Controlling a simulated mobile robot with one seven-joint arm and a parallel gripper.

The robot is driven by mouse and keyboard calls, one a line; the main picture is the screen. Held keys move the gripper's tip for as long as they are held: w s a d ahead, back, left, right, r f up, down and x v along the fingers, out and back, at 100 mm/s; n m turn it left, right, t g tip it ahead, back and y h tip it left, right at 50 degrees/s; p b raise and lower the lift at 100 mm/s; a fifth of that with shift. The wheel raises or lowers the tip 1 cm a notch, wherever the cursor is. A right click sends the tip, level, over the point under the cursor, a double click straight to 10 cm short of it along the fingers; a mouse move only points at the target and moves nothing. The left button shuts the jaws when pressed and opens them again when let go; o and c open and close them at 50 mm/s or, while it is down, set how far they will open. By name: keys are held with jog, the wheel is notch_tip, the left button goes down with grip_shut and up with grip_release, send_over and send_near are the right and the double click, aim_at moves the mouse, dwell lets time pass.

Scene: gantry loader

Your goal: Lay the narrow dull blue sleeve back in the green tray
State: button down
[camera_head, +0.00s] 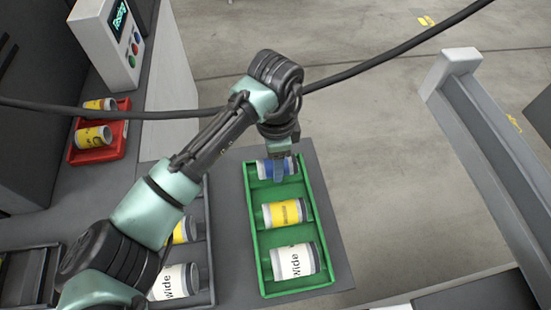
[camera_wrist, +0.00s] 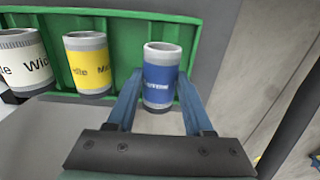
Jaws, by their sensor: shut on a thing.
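The narrow blue sleeve (camera_head: 264,168) has a dull blue label and grey ends. It lies at the far end compartment of the green tray (camera_head: 325,232); I cannot tell whether it touches the tray floor. My gripper (camera_head: 279,172) is shut on it from above. In the wrist view the blue sleeve (camera_wrist: 160,82) sits between the two fingers of my gripper (camera_wrist: 160,74), with the green tray (camera_wrist: 122,52) behind. A yellow sleeve (camera_head: 284,213) lies in the tray's middle compartment and a white "Wide" sleeve (camera_head: 294,261) in the near one.
A grey tray (camera_head: 206,247) left of the green one holds a yellow and a white sleeve, partly behind my arm. A red tray (camera_head: 118,146) with two yellow sleeves is at the left, below a control box (camera_head: 106,38). A grey rail (camera_head: 490,150) stands at the right.

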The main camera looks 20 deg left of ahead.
jog(key=shift+f+b, duration=0.55)
jog(key=shift+f, duration=0.4)
jog(key=shift+c, duration=1)
grip_release()
jog(key=shift+r, duration=0.1)
notch_tip(320, 180, up, 19)
jog(key=p, duration=0.8)
jog(key=shift+p, duration=0.35)
